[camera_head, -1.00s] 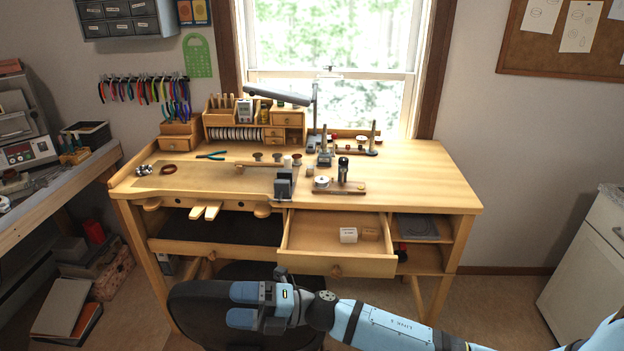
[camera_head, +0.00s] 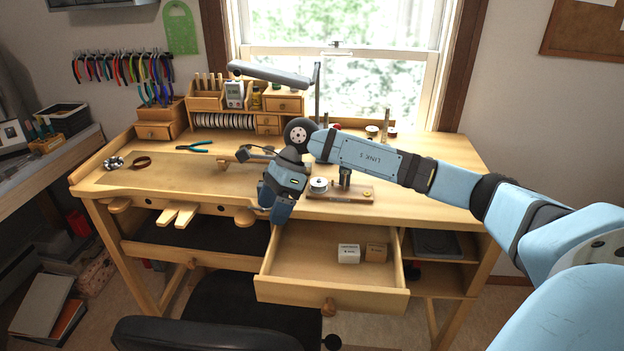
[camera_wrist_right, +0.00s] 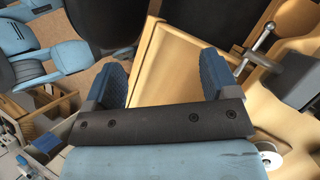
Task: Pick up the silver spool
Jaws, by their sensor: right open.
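A silver-white spool (camera_head: 319,184) sits at the left end of a small wooden board (camera_head: 352,196) on the workbench, right of my right gripper. It also shows partly in the right wrist view as a pale disc (camera_wrist_right: 271,159) at the lower right. My right gripper (camera_head: 274,212) points down at the bench's front edge, by the left side of the open drawer. In the right wrist view its two blue fingers (camera_wrist_right: 163,76) stand apart with nothing between them. My left gripper is not in view.
The drawer (camera_head: 330,285) is pulled out and holds a white box (camera_head: 348,253) and a brown box (camera_head: 376,251). A dark upright tool (camera_head: 345,177) stands beside the spool. My right arm hides part of the bench behind it. A black chair (camera_head: 240,315) stands in front.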

